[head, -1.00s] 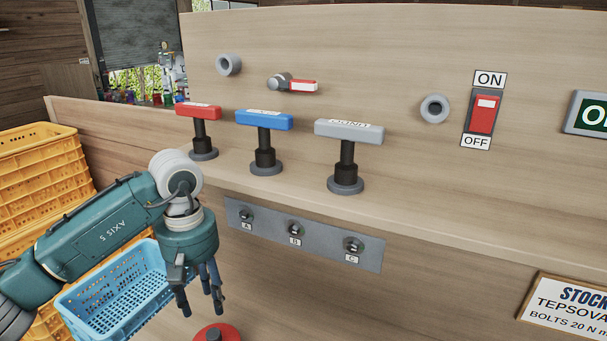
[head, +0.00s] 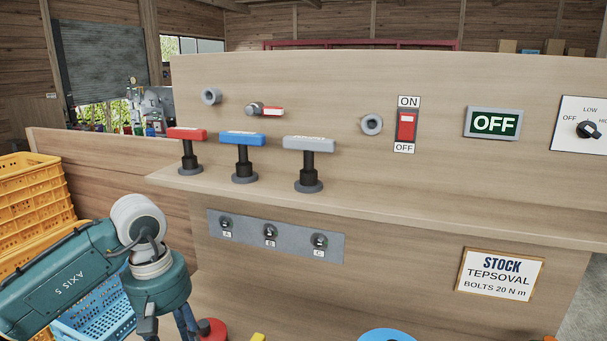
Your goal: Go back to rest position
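My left arm comes in from the lower left, and its gripper (head: 168,328) hangs down in front of the wooden console, partly cut off by the bottom edge. Its fingers point downward, and their tips are out of frame, so I cannot tell whether they are open or shut. It is apart from the handles and the lettered panel. My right gripper is not in view.
The wooden console (head: 420,215) carries red (head: 187,134), blue (head: 242,138) and grey (head: 309,143) T-handles on its ledge. A red switch (head: 406,126) and OFF display (head: 494,123) are on the upper board. A blue crate (head: 95,312) and yellow crates (head: 35,195) stand left.

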